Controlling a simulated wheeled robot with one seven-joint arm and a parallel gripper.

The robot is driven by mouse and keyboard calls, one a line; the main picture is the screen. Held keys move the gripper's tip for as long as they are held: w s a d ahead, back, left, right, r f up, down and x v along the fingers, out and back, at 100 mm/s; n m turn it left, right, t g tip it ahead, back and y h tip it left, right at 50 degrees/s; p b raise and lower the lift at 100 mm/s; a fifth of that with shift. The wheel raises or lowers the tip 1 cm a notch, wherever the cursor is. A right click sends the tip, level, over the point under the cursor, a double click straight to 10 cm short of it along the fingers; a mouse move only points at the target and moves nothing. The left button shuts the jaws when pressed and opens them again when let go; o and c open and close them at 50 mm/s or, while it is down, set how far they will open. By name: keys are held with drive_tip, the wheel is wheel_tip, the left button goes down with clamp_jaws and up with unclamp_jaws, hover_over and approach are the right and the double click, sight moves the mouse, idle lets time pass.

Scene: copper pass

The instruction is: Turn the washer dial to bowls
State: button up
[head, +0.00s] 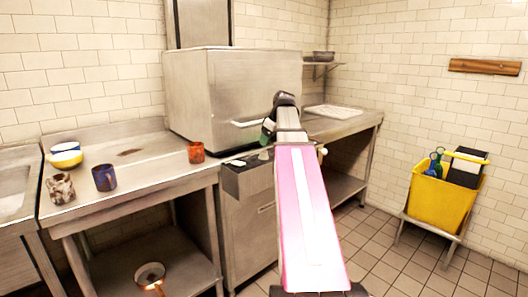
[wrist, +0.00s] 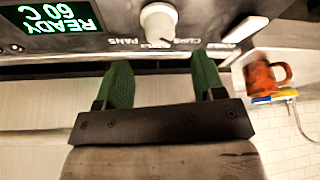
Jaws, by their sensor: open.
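The washer (head: 235,95) is a stainless steel hooded machine in the middle of the head view. In the wrist view its dark panel carries a pale round dial (wrist: 158,22) at the top, with labels reading PANS and what looks like CUPS beside it. The dial's pointer and a bowls label cannot be made out. My gripper (wrist: 162,78) is open, its two green fingers apart and empty. The fingers point towards the panel, with the dial between and just beyond their tips, apparently not touched. In the head view my arm hides much of the gripper and panel.
A green display (wrist: 58,18) reads READY 60 C. An orange mug (head: 196,152) stands on the counter left of the washer, with a blue mug (head: 104,177), a patterned mug (head: 60,188) and stacked bowls (head: 66,156). A yellow tub (head: 440,200) stands right; floor between is clear.

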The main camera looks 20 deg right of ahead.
sight(264, 152)
drive_tip(key=shift+x, duration=3.15)
drive_tip(key=c, duration=0.9)
